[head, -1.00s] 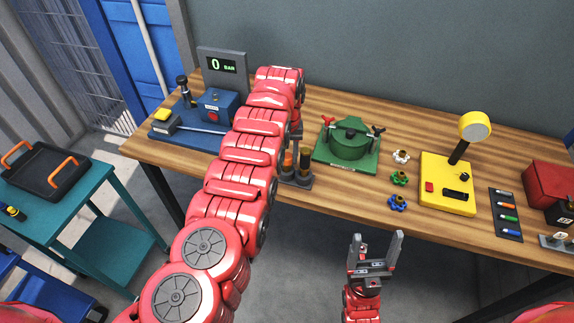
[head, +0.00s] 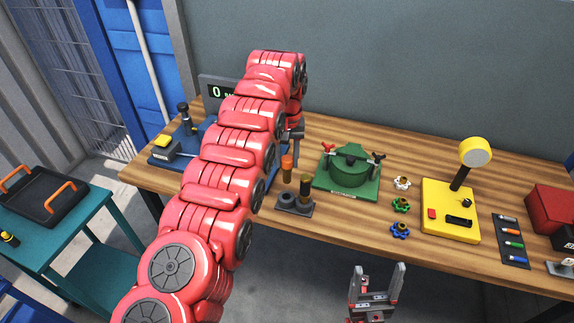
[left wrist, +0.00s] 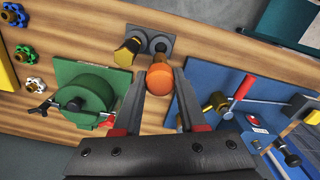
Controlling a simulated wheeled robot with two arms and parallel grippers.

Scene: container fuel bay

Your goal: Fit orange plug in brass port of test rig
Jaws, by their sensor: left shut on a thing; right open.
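The orange plug (head: 287,167) is held upright, a little above the grey holder (head: 297,208). In the left wrist view the plug (left wrist: 160,78) sits between the fingers of my left gripper (left wrist: 158,92), which is shut on it. The blue test rig (left wrist: 200,82) lies to the right in that view, with a brass-coloured fitting (left wrist: 217,101) that looks like the port. In the head view my left arm covers most of the rig, and the port is hidden there. My right gripper (head: 378,272) is open and empty in front of the table.
A teal cart (head: 60,240) with a black tray stands left.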

